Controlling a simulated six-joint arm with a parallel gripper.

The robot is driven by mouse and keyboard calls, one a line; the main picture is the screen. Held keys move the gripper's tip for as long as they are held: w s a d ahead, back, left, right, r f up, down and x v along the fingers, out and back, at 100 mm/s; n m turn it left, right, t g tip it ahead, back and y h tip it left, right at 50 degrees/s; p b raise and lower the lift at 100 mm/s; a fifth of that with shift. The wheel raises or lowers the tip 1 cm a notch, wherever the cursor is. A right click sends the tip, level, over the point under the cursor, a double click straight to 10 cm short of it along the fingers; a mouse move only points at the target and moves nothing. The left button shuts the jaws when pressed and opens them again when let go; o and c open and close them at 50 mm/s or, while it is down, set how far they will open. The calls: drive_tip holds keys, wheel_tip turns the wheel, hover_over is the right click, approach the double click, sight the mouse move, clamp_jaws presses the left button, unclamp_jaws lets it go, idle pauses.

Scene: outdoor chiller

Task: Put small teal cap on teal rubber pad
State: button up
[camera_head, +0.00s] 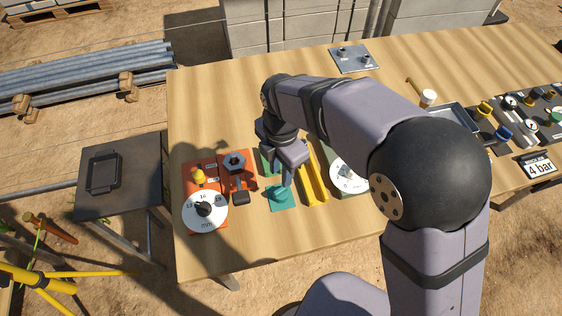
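A teal rubber pad (290,206) lies near the front edge of the wooden table, left of the yellow rail. A small teal shape (281,192), which looks like the cap, shows on or just above the pad. Its similar colour blurs its outline. My gripper (287,183) points down directly over this shape, at or very close to it. The fingers are small and partly hidden by the gripper body, so I cannot see whether they touch or hold the cap. A green panel (268,158) shows just behind the gripper.
Left of the pad stand orange plates with a white dial (207,218) and a dark fitting (236,163). A yellow rail (314,180) and another dial (347,175) are at the right. Several valves and gauges crowd the table's right end. The table's back left is clear.

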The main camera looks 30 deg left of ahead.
drive_tip(key=shift+r+b, duration=0.35)
drive_tip(key=shift+r, duration=1.95)
drive_tip(key=w+d+f+m, duration=0.1)
drive_tip(key=w+d+m, duration=0.2)
drive_tip(key=d+m, duration=0.5)
drive_tip(key=w+d+f+m, duration=0.1)
drive_tip(key=w+d+m, duration=0.3)
drive_tip(key=d, duration=0.5)
drive_tip(key=s+d+f+m, duration=0.2)
drive_tip(key=s+d+m, duration=0.2)
drive_tip(key=d+m, duration=0.5)
drive_tip(key=s+d+f+m, duration=0.2)
drive_tip(key=s+d+m, duration=0.2)
drive_tip(key=d+m, duration=0.6)
drive_tip(key=shift+s, duration=0.4)
